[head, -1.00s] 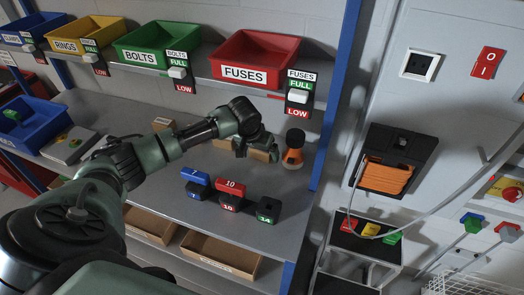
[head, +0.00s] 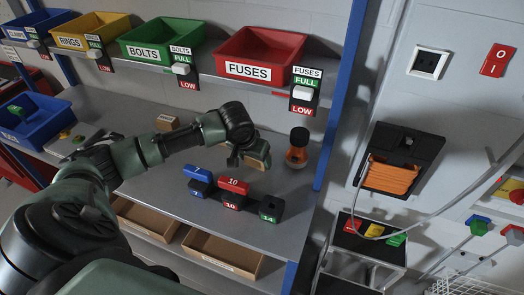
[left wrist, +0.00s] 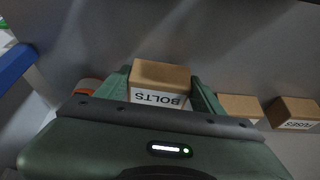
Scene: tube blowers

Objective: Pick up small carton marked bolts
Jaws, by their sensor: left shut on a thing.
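The small carton marked BOLTS (left wrist: 160,78) is brown with a white label. In the left wrist view it sits between the two green fingers of my left gripper (left wrist: 162,92), which is shut on it. In the head view, my left gripper (head: 250,153) holds the carton (head: 259,159) over the grey bench, left of the orange-and-black bottle. Its label cannot be read there. The carton looks tilted; its exact height above the bench is hard to tell. My right gripper is not in view.
A carton marked FUSES (left wrist: 297,114) and another carton (left wrist: 240,107) stand nearby in the left wrist view. The orange-and-black bottle (head: 297,150) stands to the right. Numbered red, blue and dark blocks (head: 232,186) lie in front. Bins (head: 262,52) line the shelf behind.

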